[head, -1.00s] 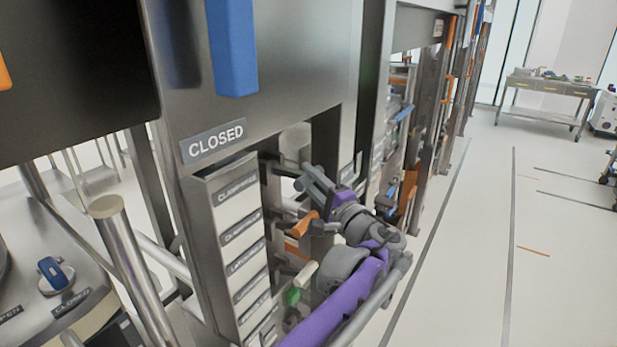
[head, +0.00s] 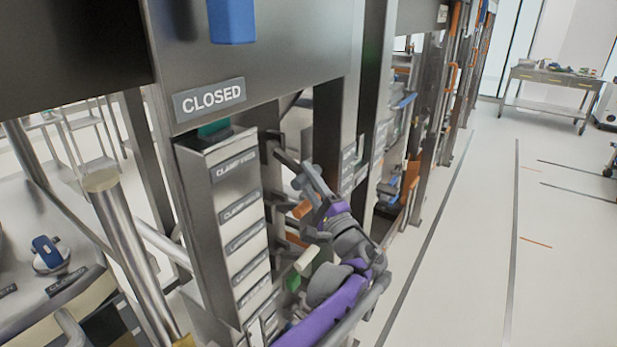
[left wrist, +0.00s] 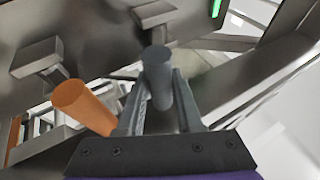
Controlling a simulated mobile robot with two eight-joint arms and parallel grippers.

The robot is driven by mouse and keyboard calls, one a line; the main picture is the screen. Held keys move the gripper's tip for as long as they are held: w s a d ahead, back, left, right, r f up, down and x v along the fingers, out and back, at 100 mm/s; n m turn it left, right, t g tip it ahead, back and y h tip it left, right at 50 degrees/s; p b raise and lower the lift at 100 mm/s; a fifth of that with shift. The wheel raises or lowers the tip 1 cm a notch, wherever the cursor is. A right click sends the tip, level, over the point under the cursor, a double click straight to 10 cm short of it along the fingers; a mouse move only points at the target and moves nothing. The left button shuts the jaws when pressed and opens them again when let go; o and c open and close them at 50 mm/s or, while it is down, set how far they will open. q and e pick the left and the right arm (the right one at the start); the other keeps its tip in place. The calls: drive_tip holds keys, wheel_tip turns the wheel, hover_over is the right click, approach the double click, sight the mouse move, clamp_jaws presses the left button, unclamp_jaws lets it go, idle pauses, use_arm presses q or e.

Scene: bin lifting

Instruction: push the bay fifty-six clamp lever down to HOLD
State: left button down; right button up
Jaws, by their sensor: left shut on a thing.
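My left gripper (head: 304,178) is beside the row of levers on the steel rack in the head view. In the left wrist view, my left gripper (left wrist: 160,92) is shut on a grey cylindrical lever handle (left wrist: 157,68), with one finger on each side of it. An orange lever handle (left wrist: 82,106) sticks out just left of the fingers. In the head view an orange handle (head: 301,209) shows close by the gripper. I cannot read a bay number or a HOLD mark, so which bay the held lever belongs to is unclear. My right gripper is not in view.
A labelled steel post (head: 226,220) stands left of my arm, under a CLOSED sign (head: 209,99) and a blue handle (head: 232,20). A cream handle (head: 307,259) is below the gripper. The floor (head: 470,260) to the right is clear; a trolley (head: 549,90) stands far back.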

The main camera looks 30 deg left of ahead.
use_arm(q)
drive_tip(key=shift+f, duration=0.15)
drive_tip(key=c, duration=0.5)
unclamp_jaws()
drive_tip(key=shift+a, duration=0.15)
drive_tip(key=b+v, duration=0.1)
drive_tip(key=v, duration=1)
